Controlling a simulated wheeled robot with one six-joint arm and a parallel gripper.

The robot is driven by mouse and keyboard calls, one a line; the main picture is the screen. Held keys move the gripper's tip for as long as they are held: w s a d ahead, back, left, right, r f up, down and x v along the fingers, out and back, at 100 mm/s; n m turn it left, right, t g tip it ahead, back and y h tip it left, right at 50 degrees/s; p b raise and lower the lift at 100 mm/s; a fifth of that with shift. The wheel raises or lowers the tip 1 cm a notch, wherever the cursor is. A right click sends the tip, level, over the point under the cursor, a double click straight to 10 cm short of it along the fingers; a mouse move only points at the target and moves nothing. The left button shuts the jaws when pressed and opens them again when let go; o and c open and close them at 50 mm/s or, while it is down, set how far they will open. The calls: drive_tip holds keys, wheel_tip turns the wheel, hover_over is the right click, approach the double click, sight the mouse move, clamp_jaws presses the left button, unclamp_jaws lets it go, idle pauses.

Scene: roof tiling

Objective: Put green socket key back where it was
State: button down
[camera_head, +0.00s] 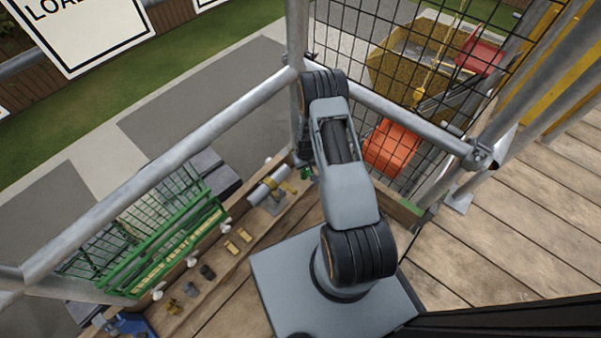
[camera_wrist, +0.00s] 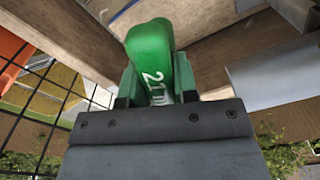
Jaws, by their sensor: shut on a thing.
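The green socket key (camera_wrist: 152,50) is between the fingers of my gripper (camera_wrist: 157,90) in the wrist view, with pale lettering on its side. My gripper is shut on it, and the key's rounded end points up in that view. In the head view a small bit of green (camera_head: 305,174) shows beside the end of my arm, near the far end of the wooden shelf. The arm hides most of my gripper there. I cannot tell whether the key touches the shelf.
A wooden shelf (camera_head: 216,262) holds several small yellow and dark pieces and pale knobs. Scaffold rails (camera_head: 170,160) and black mesh (camera_head: 345,45) stand close around the arm. An orange container (camera_head: 392,147) is beyond the mesh. Bare planks (camera_head: 530,225) lie at right.

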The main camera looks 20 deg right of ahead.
drive_tip(key=shift+w+f+b, duration=0.65)
drive_tip(key=shift+f, duration=0.65)
drive_tip(key=shift+w+f+b, duration=0.6)
drive_tip(key=shift+f+b, duration=0.1)
drive_tip(key=shift+f, duration=0.55)
drive_tip(key=shift+w+f+b, duration=0.65)
drive_tip(key=shift+f, duration=0.65)
drive_tip(key=shift+f, duration=0.15)
drive_tip(key=c, duration=0.9)
unclamp_jaws()
